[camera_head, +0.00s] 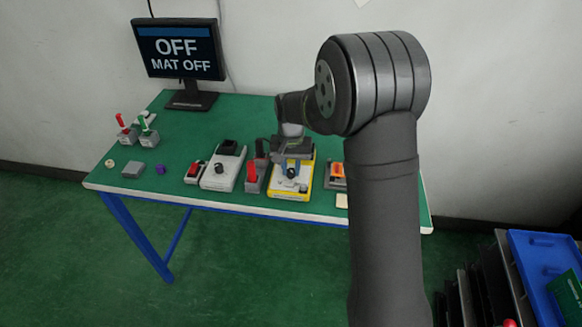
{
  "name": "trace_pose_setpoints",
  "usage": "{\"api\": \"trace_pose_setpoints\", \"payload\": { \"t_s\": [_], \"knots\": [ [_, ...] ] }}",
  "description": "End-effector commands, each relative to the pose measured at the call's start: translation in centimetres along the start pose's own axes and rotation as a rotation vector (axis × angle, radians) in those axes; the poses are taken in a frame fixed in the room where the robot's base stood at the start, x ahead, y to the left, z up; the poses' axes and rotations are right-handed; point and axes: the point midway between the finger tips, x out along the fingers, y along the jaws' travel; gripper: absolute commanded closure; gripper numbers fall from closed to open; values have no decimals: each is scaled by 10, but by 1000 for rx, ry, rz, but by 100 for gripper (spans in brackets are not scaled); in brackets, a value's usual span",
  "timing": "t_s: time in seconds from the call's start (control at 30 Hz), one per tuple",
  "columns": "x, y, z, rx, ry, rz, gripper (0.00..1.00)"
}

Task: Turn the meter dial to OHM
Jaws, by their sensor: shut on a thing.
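The yellow meter (304,191) stands on the green table, right of the middle. It has a white-grey face, and its dial (291,173) is a small dark knob with some blue near it. My gripper (290,166) reaches down over the meter from behind and is shut on the dial. The gripper and wrist cover the upper part of the meter. The dial's pointer and any OHM mark are too small to read.
A monitor (179,48) at the back left reads OFF, MAT OFF. Left of the meter are a red-handled lever (252,176), a white box with a black knob (219,171) and a red switch (194,171). Two toggle levers (145,130) stand farther left. An orange-topped fixture (338,172) is at right.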

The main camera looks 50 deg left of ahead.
Motion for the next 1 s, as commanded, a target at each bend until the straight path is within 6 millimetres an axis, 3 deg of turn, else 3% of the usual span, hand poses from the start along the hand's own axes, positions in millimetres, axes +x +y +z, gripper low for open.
{"api": "trace_pose_setpoints", "payload": {
  "t_s": [0.5,1.0],
  "knots": [
    [-1,0,-1,412,2,-1,100],
    [-1,0,-1,572,3,-1,100]
  ]
}}
